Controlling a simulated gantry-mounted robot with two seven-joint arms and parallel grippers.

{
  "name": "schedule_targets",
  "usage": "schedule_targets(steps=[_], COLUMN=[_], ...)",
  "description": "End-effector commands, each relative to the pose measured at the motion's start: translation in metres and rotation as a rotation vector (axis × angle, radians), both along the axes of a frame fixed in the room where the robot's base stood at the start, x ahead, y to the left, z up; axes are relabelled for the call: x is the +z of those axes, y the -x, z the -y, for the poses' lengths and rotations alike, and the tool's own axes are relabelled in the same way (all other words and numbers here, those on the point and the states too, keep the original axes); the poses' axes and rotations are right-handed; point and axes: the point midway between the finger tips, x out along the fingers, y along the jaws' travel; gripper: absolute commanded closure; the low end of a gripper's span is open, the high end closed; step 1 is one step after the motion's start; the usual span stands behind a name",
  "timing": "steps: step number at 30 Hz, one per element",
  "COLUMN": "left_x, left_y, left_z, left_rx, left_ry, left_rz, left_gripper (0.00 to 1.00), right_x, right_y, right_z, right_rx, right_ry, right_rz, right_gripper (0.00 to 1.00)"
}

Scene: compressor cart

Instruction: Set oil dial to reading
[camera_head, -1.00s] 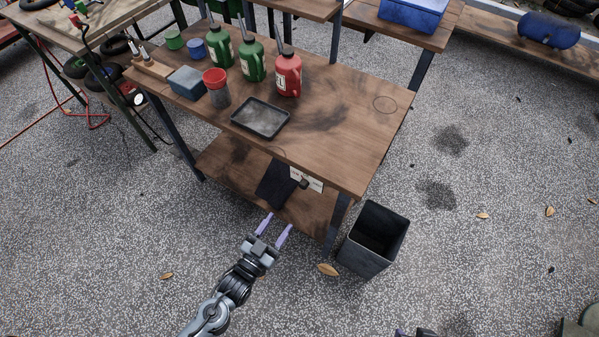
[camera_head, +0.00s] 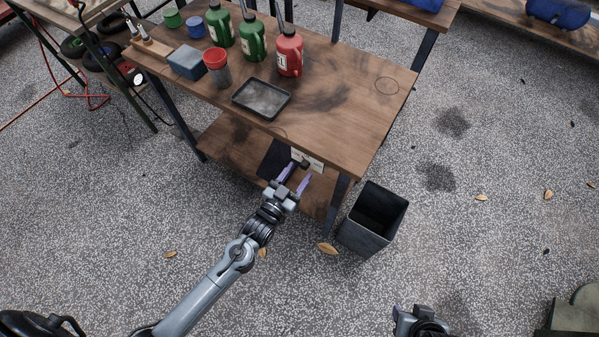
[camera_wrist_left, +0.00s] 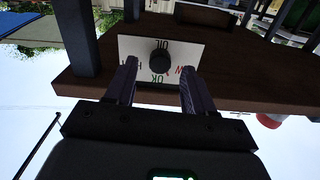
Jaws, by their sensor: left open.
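The plate (camera_head: 316,166) also shows below the bench's front edge in the head view. My left gripper (camera_head: 296,178) is open in front of the dial. In the left wrist view its two dark fingers (camera_wrist_left: 158,78) point at the plate, one on each side of the knob, with room between them. I cannot tell the knob's pointer direction. Part of my right gripper (camera_head: 420,318) shows at the bottom edge; its jaws are unclear.
A dark panel (camera_head: 275,158) hangs beside the plate. A dark bin (camera_head: 372,220) stands right of the bench leg (camera_head: 336,200). The floor in front is open.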

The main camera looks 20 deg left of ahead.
Motion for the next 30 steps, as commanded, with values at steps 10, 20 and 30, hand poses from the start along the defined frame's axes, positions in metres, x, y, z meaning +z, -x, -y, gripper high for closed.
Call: schedule_targets(steps=[10, 20, 30], left_x=[0.0002, 0.0004, 0.0008], left_y=[-0.0147, -0.0145, -0.0144], left_z=[0.0024, 0.0024, 0.0022], left_rx=[0.0, 0.0, 0.001], left_ry=[0.0, 0.0, 0.004], left_rz=[0.0, 0.0, -0.001], left_gripper=[0.46, 0.69, 1.0], right_x=[-0.0036, -0.0031, -0.002], right_y=[-0.0005, -0.0008, -0.0009], right_z=[-0.0002, -0.0016, -0.0018], right_rx=[-0.001, -0.004, -0.005], right_ry=[-0.002, -0.007, -0.007], right_rz=[0.002, 0.002, 0.003], right_gripper=[0.57, 0.57, 0.57])
